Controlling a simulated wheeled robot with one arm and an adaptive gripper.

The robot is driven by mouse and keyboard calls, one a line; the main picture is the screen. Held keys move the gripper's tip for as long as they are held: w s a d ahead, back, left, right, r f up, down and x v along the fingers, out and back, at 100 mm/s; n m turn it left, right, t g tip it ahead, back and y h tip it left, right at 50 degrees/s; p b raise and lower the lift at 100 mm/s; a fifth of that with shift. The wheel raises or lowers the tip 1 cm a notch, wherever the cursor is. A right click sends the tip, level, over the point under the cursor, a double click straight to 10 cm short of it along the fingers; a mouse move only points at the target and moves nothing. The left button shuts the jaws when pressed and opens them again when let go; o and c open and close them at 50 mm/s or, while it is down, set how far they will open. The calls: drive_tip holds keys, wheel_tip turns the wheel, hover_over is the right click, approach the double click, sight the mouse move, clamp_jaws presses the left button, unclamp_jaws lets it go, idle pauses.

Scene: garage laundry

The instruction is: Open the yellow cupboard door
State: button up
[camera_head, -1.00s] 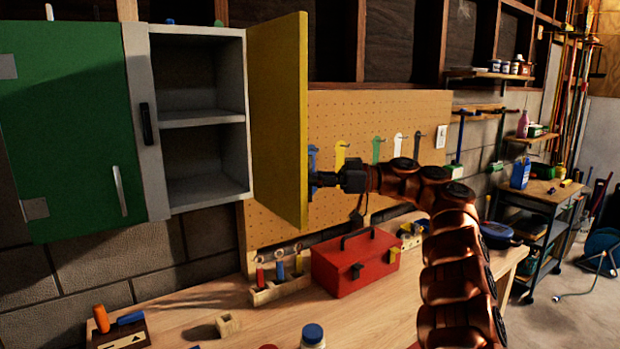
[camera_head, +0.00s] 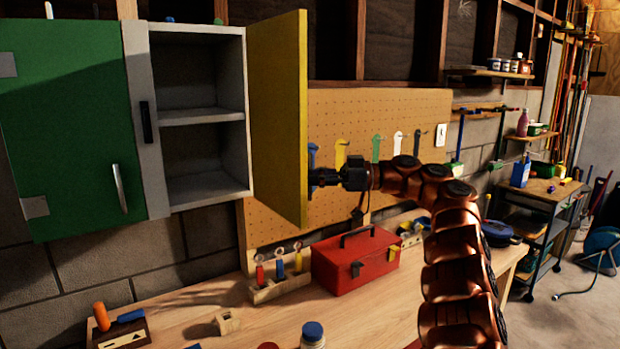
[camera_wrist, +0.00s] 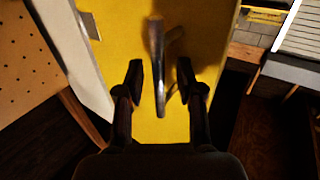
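The yellow cupboard door (camera_head: 277,115) stands swung wide open, pointing out from the grey cupboard (camera_head: 200,185), whose two shelf spaces show empty. My gripper (camera_head: 316,178) is at the outer face of the door, on its right side in the head view. In the wrist view the yellow door (camera_wrist: 215,40) fills the middle, with its metal bar handle (camera_wrist: 157,60) upright. My gripper (camera_wrist: 160,78) has its two dark fingers apart, one on each side of the handle, with gaps showing between fingers and handle.
A green door (camera_head: 70,130) left of the open cupboard is shut. Below are a workbench (camera_head: 190,310), a red toolbox (camera_head: 355,265) and a screwdriver rack (camera_head: 280,290). A pegboard (camera_head: 410,110) hangs behind my arm. Open floor lies at the right.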

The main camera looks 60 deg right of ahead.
drive_tip(key=v, duration=0.7)
drive_tip(key=shift+s, duration=0.1)
idle(0.4)
